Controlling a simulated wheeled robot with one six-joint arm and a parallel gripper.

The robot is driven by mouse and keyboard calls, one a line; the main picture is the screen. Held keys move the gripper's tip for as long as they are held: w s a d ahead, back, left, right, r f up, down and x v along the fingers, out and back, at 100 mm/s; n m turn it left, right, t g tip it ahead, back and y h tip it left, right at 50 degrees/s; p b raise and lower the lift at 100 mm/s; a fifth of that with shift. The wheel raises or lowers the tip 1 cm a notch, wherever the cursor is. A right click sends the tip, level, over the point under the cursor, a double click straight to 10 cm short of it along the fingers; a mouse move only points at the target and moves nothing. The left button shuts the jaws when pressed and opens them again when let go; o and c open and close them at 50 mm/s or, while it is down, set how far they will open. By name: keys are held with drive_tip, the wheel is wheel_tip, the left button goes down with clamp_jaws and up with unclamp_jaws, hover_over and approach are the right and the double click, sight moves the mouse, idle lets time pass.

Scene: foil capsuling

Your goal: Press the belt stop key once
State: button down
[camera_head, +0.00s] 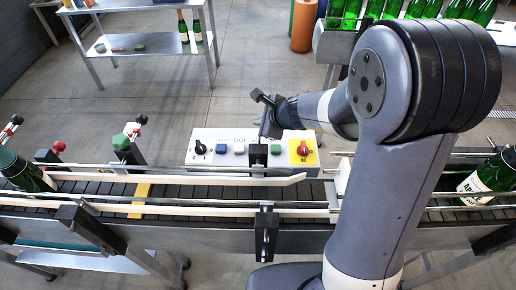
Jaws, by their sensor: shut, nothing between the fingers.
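A control box (208,136) stands behind the conveyor belt. Its sloped face bears a black rotary knob (200,147), a blue key (221,148), a pale grey key (239,149), a green key (275,149) and a red switch (303,148) on a yellow plate. The lettering is too small to read, so I cannot tell which key is the belt stop. My gripper (269,127) is shut and empty near the box's back edge, apart from the keys as far as I can see. A black rail bracket (258,155) hides part of the panel between the grey and green keys.
The conveyor (190,193) with rails and clamps crosses the front. A metal side table (150,42) stands at the back left. Bare floor lies behind the box.

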drive_tip(key=shift+w+f, duration=0.15)
drive_tip(key=shift+f, duration=0.25)
wheel_tip(320, 180, down, 9)
drive_tip(key=b, duration=0.8)
drive_tip(key=shift+r, duration=0.1)
drive_tip(key=shift+b, duration=0.3)
idle(1.7)
drive_tip(key=shift+f+b, duration=0.4)
